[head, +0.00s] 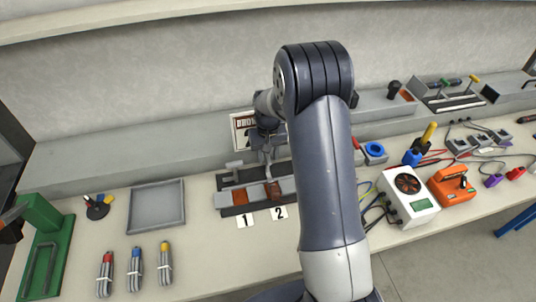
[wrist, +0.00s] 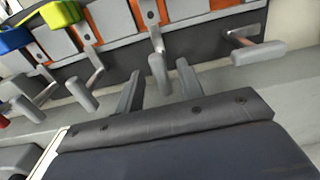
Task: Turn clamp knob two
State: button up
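The clamp fixture (head: 228,205) is a grey and dark block on the bench, with paper labels 1 (head: 245,221) and 2 (head: 279,212) at its front. A grey T-shaped knob (head: 234,166) stands behind label 1. My gripper (head: 268,168) is over the part behind label 2, and my arm and gripper hide the knob there. In the wrist view my gripper (wrist: 160,88) is open, with its two fingers apart. A grey clamp knob (wrist: 159,75) on a metal stem appears between the fingertips. I cannot tell whether they touch it.
More grey knobs (wrist: 82,95) on stems flank the gripper in the wrist view. An empty grey tray (head: 157,206) lies left of the fixture, with cable bundles (head: 136,268) in front. A white device with a fan (head: 408,196) stands right of my arm.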

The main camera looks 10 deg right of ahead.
jog(key=shift+r, duration=0.1)
notch_tip(320, 180, up, 11)
jog(key=b, duration=0.1)
jog(key=shift+b, duration=0.35)
jog(key=shift+f, duration=0.2)
notch_tip(320, 180, down, 11)
jog(key=shift+p, duration=0.95)
jog(key=shift+r, duration=0.15)
jog(key=shift+m, duration=0.4)
